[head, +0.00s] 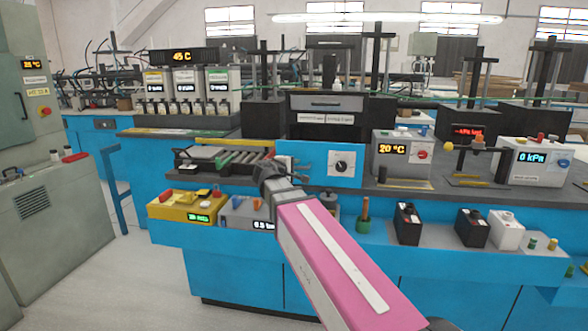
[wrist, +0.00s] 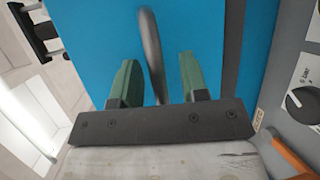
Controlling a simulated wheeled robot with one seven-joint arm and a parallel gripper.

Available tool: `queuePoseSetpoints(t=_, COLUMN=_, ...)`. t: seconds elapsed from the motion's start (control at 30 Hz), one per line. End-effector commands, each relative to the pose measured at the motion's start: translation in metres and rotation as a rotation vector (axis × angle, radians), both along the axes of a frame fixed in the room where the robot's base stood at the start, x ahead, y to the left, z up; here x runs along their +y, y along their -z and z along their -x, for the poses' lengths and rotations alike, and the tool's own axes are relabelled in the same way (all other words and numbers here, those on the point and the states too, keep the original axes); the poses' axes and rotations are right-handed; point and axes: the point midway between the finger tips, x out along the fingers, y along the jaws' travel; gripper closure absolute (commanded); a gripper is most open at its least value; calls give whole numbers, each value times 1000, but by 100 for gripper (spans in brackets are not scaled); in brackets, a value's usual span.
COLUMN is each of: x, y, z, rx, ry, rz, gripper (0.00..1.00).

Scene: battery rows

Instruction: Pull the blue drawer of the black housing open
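The black housing (head: 380,108) stands on the bench at centre, with a grey handle and a white label on its upper front. Below it is a blue front panel (head: 318,150), partly covered by my arm; I take it as the drawer front. It fills much of the wrist view (wrist: 215,45). A dark, curved handle bar (wrist: 151,50) stands out from the blue face. My gripper (wrist: 160,80) is open, its two green fingers on either side of the bar. A gap shows between the bar and the right finger; whether the left one touches is unclear. In the head view, the fingertips are small and unclear.
A black knob on a pale plate (head: 342,167) sits right of the handle. A roller rack (head: 215,160) is left of my wrist; yellow (head: 185,205) and grey (head: 240,212) meters stand below. A 20 °C box (head: 398,160) is at right. The floor left of the bench is clear.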

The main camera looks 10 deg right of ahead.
Motion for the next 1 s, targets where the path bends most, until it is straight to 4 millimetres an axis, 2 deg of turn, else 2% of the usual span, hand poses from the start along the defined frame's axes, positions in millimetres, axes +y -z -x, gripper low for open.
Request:
queuePoseSetpoints(t=0.37, x=5, y=-2, z=5, rx=-1, ry=-2, rz=2, gripper=60)
queuePoseSetpoints(t=0.8, x=51, y=-15, z=60, rx=-2, ry=-4, rz=0, gripper=60)
queuePoseSetpoints(t=1.0, x=65, y=-20, z=75, rx=-2, ry=-2, rz=1, gripper=60)
